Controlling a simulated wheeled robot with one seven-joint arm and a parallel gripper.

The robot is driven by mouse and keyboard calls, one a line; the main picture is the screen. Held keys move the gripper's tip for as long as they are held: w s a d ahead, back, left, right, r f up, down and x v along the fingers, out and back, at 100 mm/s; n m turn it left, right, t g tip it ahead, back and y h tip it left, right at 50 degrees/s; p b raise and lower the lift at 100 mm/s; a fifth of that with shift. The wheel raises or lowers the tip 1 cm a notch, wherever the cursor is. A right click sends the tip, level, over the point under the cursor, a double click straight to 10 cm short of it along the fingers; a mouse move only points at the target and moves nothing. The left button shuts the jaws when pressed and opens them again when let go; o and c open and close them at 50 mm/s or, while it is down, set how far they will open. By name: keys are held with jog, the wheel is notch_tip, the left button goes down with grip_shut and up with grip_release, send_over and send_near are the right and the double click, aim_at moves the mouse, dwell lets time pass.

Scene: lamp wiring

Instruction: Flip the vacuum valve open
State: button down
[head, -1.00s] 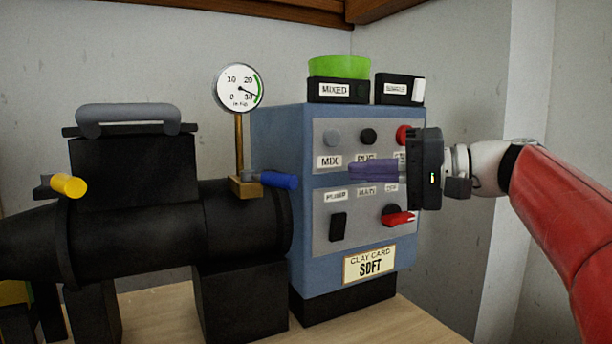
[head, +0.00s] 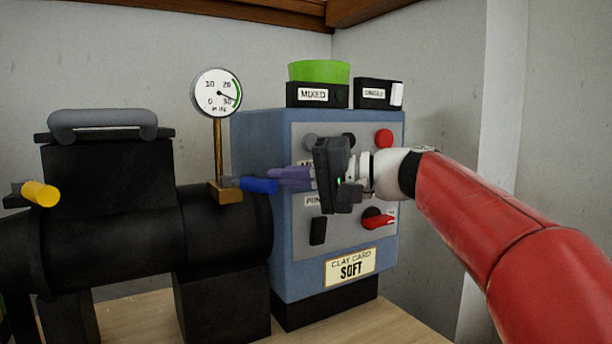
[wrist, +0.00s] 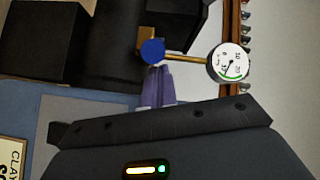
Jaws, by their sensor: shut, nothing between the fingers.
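The vacuum valve has a blue lever handle (head: 258,185) on a brass block (head: 226,192) at the foot of the gauge post, on top of the black barrel. The handle lies roughly level, pointing right. It also shows end-on as a blue round tip in the wrist view (wrist: 152,51). My gripper (head: 280,178) has purple fingers, shut and empty, pointing left. Their tips are close to the handle's right end. In the wrist view the fingers (wrist: 158,72) reach up to just below the blue tip; I cannot tell whether they touch it.
A round gauge (head: 217,92) stands above the valve. The blue control box (head: 255,135), with knobs and a red switch (head: 377,220), is behind my gripper. A yellow handle (head: 40,193) is at far left. A green bowl (head: 319,71) sits on top of the box.

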jog(key=shift+a, duration=0.15)
dwell(0.3)
jog(key=shift+s+m+t+b, duration=0.3)
jog(key=shift+m+t+b, duration=0.1)
jog(key=shift+b, duration=0.05)
